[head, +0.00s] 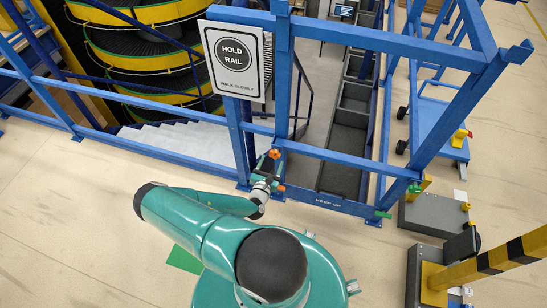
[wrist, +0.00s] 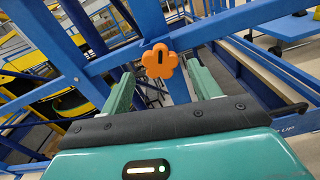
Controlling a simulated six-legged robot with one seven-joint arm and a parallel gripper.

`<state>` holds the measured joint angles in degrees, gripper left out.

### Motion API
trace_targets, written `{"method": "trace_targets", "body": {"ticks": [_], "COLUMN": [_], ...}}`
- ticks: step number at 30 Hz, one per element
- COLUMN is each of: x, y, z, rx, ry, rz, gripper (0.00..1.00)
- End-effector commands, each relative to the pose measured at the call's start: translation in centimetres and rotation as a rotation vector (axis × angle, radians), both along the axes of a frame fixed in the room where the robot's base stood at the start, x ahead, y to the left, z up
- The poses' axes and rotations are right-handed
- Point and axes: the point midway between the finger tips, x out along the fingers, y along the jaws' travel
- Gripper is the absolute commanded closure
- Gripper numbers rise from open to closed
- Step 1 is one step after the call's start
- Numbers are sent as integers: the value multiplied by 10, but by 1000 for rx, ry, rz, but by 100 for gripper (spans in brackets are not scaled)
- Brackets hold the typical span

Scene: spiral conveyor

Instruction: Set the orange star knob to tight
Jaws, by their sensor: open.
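The orange star knob (wrist: 160,61) has rounded lobes and a dark upright slot mark in its middle. It sits on a blue rail in the wrist view, and it shows small in the head view (head: 274,153). My gripper (wrist: 160,68) is open, with its two pale green fingers apart. The knob appears between and beyond the fingertips; I cannot tell whether they touch it. In the head view my gripper (head: 269,168) is at the blue post just below the knob, and its fingers are hard to make out. No tight marking is readable.
A blue frame of rails and posts (head: 285,80) stands around the knob. A "HOLD RAIL" sign (head: 234,60) hangs left of it. A second small orange part (head: 281,188) is below the knob. A spiral conveyor (head: 150,50) stands behind. Open floor (head: 70,220) lies at left.

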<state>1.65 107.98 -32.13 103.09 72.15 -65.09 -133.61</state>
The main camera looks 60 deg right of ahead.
Motion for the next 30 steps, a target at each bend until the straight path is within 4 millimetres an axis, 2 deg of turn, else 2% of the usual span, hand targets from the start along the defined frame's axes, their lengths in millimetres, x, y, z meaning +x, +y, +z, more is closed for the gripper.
{"method": "trace_targets", "body": {"ticks": [3, 6, 17, 24, 30], "x": [2, 4, 6, 6, 6], "y": [-20, -30, -37, -36, -36], "z": [0, 0, 0, 0, 0], "rx": [0, 1, 0, 1, 2], "ry": [-2, -2, -2, -2, -8], "rz": [-2, -1, 0, 0, 0], "gripper": [38, 38, 38, 82, 82]}}
